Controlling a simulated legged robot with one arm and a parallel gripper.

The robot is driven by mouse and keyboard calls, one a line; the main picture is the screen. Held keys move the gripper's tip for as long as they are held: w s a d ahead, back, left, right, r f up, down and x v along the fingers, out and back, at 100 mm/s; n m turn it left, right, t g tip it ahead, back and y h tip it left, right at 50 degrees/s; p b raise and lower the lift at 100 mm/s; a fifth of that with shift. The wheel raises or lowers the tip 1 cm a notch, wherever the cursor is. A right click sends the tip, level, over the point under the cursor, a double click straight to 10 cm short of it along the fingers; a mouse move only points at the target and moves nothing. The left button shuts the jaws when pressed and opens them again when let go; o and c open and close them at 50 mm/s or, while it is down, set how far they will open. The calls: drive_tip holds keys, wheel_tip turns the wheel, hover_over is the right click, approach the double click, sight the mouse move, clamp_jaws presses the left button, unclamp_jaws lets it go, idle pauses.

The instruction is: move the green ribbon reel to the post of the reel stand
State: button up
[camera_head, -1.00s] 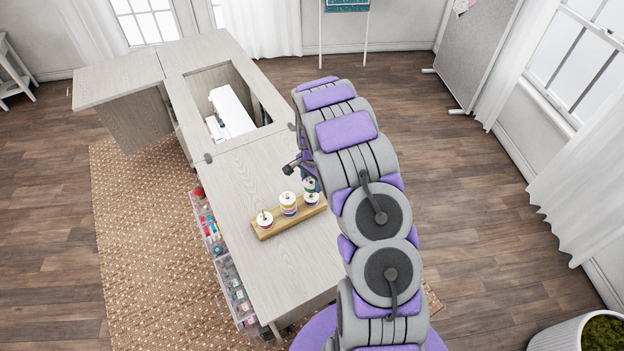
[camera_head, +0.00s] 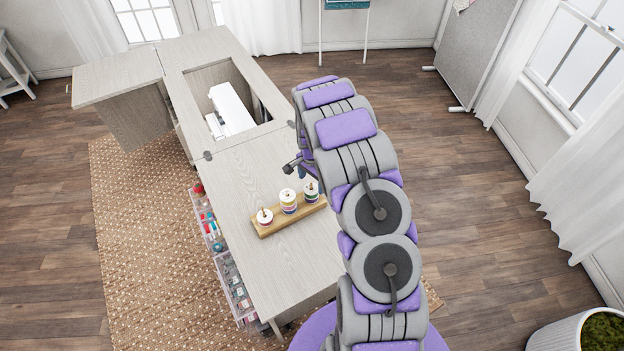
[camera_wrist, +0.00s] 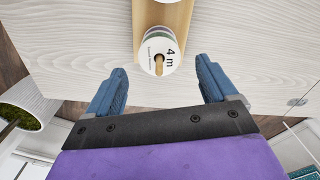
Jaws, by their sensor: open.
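My gripper (camera_wrist: 161,84) is open and empty. Its blue fingers are spread wide, apart from that reel. In the head view my arm hides most of the gripper.
The cabinet top (camera_head: 300,265) is clear around the stand. A white sewing machine (camera_head: 231,111) sits in the recess beyond. Clear drawers with supplies (camera_head: 232,285) stick out at the cabinet's left side. A planter (camera_head: 578,333) stands far right.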

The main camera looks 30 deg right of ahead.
wheel_tip(320, 180, up, 17)
drive_tip(key=p, duration=0.1)
drive_tip(key=shift+r+p, duration=0.15)
drive_tip(key=shift+p, duration=0.25)
drive_tip(key=shift+d, duration=0.1)
idle(0.5)
drive_tip(key=s+a+r+n+b, duration=0.1)
drive_tip(key=s+a+r+n, duration=0.2)
drive_tip(key=s+a+r, duration=0.45)
drive_tip(key=s+a+r+n, duration=0.3)
drive_tip(key=s+r+n, duration=0.1)
drive_tip(key=s, duration=0.7)
drive_tip(key=s+a+n+g, duration=0.1)
drive_tip(key=s+a+n, duration=0.2)
drive_tip(key=s, duration=0.7)
drive_tip(key=s+a+n+b, duration=0.1)
drive_tip(key=s+a+n, duration=0.2)
drive_tip(key=s, duration=0.8)
drive_tip(key=shift+s+a+r+n+g, duration=0.3)
drive_tip(key=shift+n+g, duration=0.1)
drive_tip(key=shift+n, duration=0.2)
